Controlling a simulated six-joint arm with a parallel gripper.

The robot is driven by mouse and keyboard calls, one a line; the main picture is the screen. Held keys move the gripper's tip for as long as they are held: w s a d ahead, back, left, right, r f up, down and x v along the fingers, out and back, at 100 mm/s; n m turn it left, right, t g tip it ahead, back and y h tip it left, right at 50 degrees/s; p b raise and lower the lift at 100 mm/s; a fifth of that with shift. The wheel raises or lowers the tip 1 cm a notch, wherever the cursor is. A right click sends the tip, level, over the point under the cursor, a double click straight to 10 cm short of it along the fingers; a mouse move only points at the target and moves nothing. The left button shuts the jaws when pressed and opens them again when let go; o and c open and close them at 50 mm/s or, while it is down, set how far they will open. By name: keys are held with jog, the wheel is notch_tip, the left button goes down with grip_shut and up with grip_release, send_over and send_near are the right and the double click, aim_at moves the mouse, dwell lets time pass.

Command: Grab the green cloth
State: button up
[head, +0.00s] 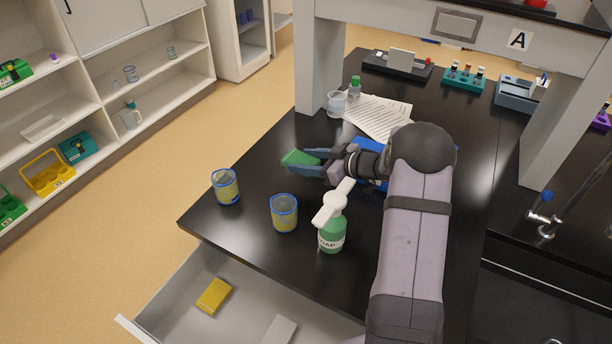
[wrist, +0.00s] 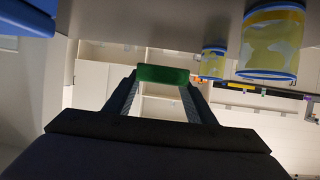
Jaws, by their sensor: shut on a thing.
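The green cloth (head: 299,158) is a small folded pad at the tips of my gripper (head: 304,164) in the head view. In the wrist view the cloth (wrist: 163,74) spans between the two fingertips of my gripper (wrist: 162,80). The gripper is shut on it. The arm reaches in from the lower right, and the fingers point left. The cloth appears to be held above the black bench top (head: 245,165); the exact height is hard to tell.
Two blue-rimmed beakers (head: 226,187) (head: 284,213) stand near the bench's front left edge. A green soap bottle (head: 331,235) with a white pump stands close to my arm. Papers (head: 378,117) and a blue object (head: 372,148) lie behind. An open drawer (head: 240,275) juts out below.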

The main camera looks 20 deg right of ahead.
jog(key=shift+w+a+r+b, duration=0.15)
jog(key=shift+a+r+b, duration=0.05)
jog(key=shift+r, duration=0.35)
jog(key=shift+w+a+r+b, duration=0.1)
jog(key=shift+a+r+b, duration=0.1)
jog(key=shift+r, duration=0.3)
jog(key=w+a+b, duration=0.4)
jog(key=w+a, duration=0.8)
jog(key=w, duration=0.1)
jog(key=shift+a, duration=0.4)
